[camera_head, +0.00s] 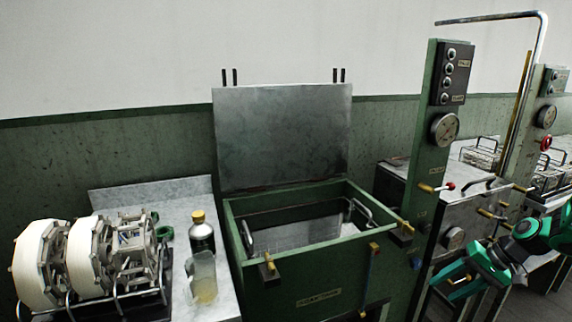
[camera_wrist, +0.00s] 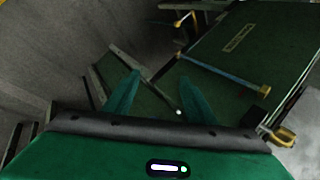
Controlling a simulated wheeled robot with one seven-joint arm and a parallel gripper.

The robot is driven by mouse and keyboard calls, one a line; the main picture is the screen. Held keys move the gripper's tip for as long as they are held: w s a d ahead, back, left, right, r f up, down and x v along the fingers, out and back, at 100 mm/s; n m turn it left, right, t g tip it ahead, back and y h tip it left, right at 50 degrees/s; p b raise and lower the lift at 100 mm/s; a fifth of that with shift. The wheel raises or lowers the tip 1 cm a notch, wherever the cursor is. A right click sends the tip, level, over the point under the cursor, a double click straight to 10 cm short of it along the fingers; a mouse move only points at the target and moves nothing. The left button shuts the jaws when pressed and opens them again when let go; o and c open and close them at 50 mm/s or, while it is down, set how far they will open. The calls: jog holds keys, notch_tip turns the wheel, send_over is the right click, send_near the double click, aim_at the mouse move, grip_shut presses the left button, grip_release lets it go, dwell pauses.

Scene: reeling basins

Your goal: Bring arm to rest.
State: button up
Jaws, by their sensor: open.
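My gripper (camera_head: 448,284) is at the lower right in the head view, with its green fingers apart. It is in front of the green panel column and to the right of the green basin (camera_head: 305,296). In the wrist view my gripper (camera_wrist: 160,97) shows two green fingers spread, with nothing between them. Beyond them are the dark floor and the green basin front (camera_wrist: 245,40), seen at a slant. My arm reaches in from the right edge of the head view.
The basin's metal lid (camera_head: 282,135) stands open. A green column (camera_head: 433,170) with a gauge and valve handles rises beside it. A steel table (camera_head: 182,205) at left holds white reels (camera_head: 45,265), a dark bottle (camera_head: 201,235) and a clear jug (camera_head: 203,278). More basins stand at right.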

jog(key=s+a+r+g+h, duration=0.1)
jog(key=s+r, duration=0.4)
jog(key=s, duration=0.5)
jog(key=s+a+r+m+g+h, duration=0.1)
jog(key=s+r, duration=0.4)
jog(key=s, duration=0.5)
jog(key=s+a+r+m+h, duration=0.1)
jog(key=s+a+r+h, duration=0.2)
jog(key=s, duration=0.7)
notch_tip(320, 180, up, 3)
jog(key=shift+f+g+h, duration=0.15)
jog(key=shift+g+h, duration=0.25)
jog(key=shift+h, duration=0.1)
jog(key=shift+c, duration=0.4)
jog(key=c, duration=0.4)
jog(key=shift+s+d, duration=0.1)
